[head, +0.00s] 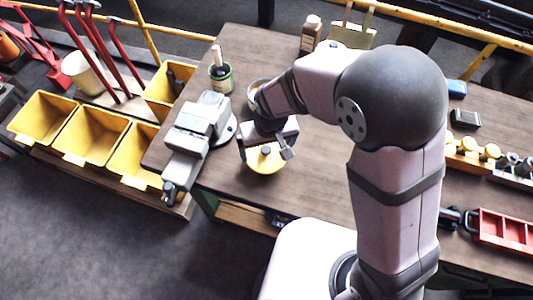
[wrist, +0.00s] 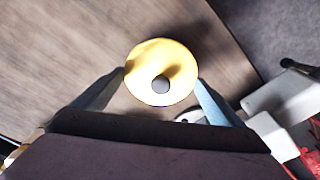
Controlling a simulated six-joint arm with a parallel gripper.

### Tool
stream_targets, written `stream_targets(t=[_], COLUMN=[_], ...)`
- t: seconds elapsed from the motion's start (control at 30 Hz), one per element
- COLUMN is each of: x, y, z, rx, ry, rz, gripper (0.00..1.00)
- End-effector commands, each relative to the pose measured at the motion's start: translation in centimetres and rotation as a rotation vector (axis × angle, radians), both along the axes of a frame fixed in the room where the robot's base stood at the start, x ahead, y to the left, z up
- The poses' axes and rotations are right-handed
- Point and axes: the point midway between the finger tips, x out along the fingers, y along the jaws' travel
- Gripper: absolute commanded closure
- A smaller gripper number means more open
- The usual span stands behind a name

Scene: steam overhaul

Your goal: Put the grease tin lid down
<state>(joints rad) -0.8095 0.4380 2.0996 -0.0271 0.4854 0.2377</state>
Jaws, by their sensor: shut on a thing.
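The grease tin lid is a round yellow disc with a dark knob in its middle. In the wrist view the lid (wrist: 150,62) lies between my two fingertips. In the head view the lid (head: 262,166) shows under my gripper (head: 267,150), near the front edge of the brown workbench (head: 310,185). My gripper is shut on the lid. I cannot tell how far the lid is above the bench top. A round, pale-rimmed container (head: 254,87) is partly hidden behind my arm; I cannot tell whether it is the grease tin.
A grey vise (head: 198,125) stands left of the lid, close by. A green tin with a brush (head: 221,77) stands behind the vise. Yellow bins (head: 100,137) sit beyond the bench's left edge. Bare bench top lies around the lid to the right.

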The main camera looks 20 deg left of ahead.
Motion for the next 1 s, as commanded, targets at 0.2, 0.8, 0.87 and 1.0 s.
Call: stream_targets(t=[0.2,0.8,0.87,1.0], x=[-0.1,0.0,0.0,0.0], y=[-0.1,0.0,0.0,0.0], z=[-1.6,-4.2,-4.4,-4.4], rx=[-0.003,0.001,0.001,0.000], ry=[0.003,-0.001,-0.001,0.000], rz=[0.000,-0.001,-0.001,-0.001], gripper=[0.31,0.31,0.31,0.00])
